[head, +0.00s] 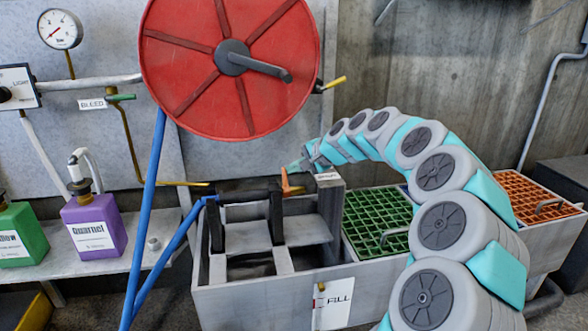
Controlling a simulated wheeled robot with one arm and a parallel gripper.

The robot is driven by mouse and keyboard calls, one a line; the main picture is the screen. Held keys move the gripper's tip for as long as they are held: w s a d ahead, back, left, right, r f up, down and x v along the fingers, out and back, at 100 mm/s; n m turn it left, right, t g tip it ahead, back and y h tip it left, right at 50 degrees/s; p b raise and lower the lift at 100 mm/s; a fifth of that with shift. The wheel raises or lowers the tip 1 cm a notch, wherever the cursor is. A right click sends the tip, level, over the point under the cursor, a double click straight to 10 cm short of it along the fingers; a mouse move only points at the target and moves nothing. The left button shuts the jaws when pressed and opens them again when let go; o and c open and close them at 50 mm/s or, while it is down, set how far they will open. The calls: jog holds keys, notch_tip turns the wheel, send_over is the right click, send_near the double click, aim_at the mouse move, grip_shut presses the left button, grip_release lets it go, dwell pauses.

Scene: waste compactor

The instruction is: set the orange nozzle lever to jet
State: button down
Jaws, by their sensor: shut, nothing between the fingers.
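The orange nozzle lever (286,182) stands up from the dark nozzle (240,190), which lies across two black brackets on top of the grey bin frame. My gripper (298,165) is shut and empty just right of the lever's upper part. Its tip is small here, and I cannot tell whether it touches the lever. A small white label (327,176), too small to read, sits right of the lever, below my gripper. The blue hose (192,228) joins the nozzle's left end.
A red hose reel (190,62) with a crank hangs above the nozzle. Green (365,220) and orange (520,195) grated bins stand at right, partly behind my arm. Purple (95,228) and green (20,238) bottles stand on the left shelf. A FILL sign (333,304) hangs in front.

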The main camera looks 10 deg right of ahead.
jog(key=shift+w, duration=0.15)
jog(key=shift+w, duration=0.25)
jog(key=shift+w+f+p, duration=0.15)
jog(key=shift+w+p, duration=0.3)
jog(key=shift+w, duration=0.85)
jog(key=shift+s+f, duration=0.2)
jog(key=shift+s, duration=0.55)
